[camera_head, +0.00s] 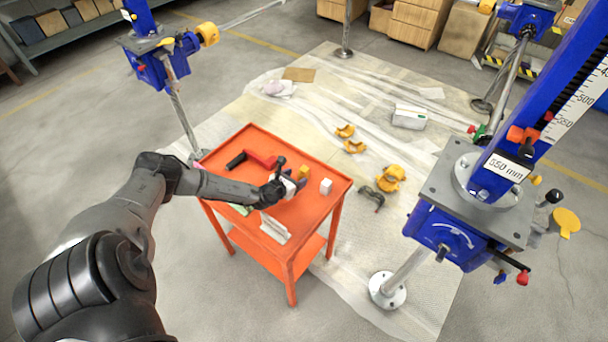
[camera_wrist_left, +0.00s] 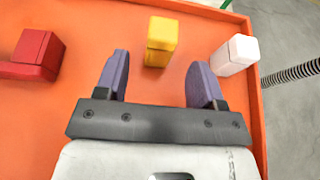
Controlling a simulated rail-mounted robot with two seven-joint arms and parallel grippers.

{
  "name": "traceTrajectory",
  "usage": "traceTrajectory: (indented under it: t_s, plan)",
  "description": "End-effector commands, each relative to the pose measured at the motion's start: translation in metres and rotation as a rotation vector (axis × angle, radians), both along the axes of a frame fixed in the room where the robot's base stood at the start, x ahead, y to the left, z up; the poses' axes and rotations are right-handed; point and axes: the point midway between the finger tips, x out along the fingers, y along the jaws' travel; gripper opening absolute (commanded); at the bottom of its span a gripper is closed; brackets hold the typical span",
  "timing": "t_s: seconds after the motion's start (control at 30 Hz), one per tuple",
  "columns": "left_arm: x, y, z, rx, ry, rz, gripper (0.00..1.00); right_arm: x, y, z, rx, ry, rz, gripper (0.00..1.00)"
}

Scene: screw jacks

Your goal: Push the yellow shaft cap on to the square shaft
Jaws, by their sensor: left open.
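My left gripper (camera_head: 296,184) is over the orange cart's top. In the left wrist view its two purple fingers (camera_wrist_left: 160,78) are spread wide with nothing between them. A small yellow block-like piece (camera_wrist_left: 161,40) stands on the cart just beyond the fingertips, in line with the gap and apart from both fingers. It shows in the head view (camera_head: 304,171) beside the gripper. I cannot tell for sure whether it is the shaft cap. A blue screw jack (camera_head: 440,232) stands at the right; a short stub (camera_head: 442,253) shows on its gearbox, its shape too small to tell.
The orange cart (camera_head: 335,208) also bears a red tool with a black handle (camera_head: 262,160), a white block (camera_head: 326,187) right of the yellow piece, and a pale angled part (camera_head: 274,228). Yellow parts (camera_head: 390,178) lie on the floor sheet. Another blue jack (camera_head: 150,66) stands behind left.

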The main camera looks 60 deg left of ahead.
Motion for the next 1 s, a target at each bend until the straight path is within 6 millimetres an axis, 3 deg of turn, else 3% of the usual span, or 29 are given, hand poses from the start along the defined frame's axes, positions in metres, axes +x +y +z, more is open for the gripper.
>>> traceTrajectory:
  t_s: [0.17,0.53,0.9,1.0]
  plan:
    - [0.007,0.002,-0.004,0.000,-0.001,0.001,0.63,0.000,0.001,-0.003,0.004,0.000,-0.003,0.64]
    - [0.045,0.017,-0.022,-0.001,-0.001,0.003,0.63,0.001,0.003,-0.019,0.009,-0.001,-0.005,0.64]
    - [0.051,0.020,-0.022,-0.001,0.000,0.001,0.63,0.000,0.002,-0.020,0.005,0.000,-0.004,0.64]
    - [0.051,0.020,-0.022,-0.001,0.000,0.001,0.53,0.000,0.001,-0.020,0.003,-0.001,-0.001,0.64]
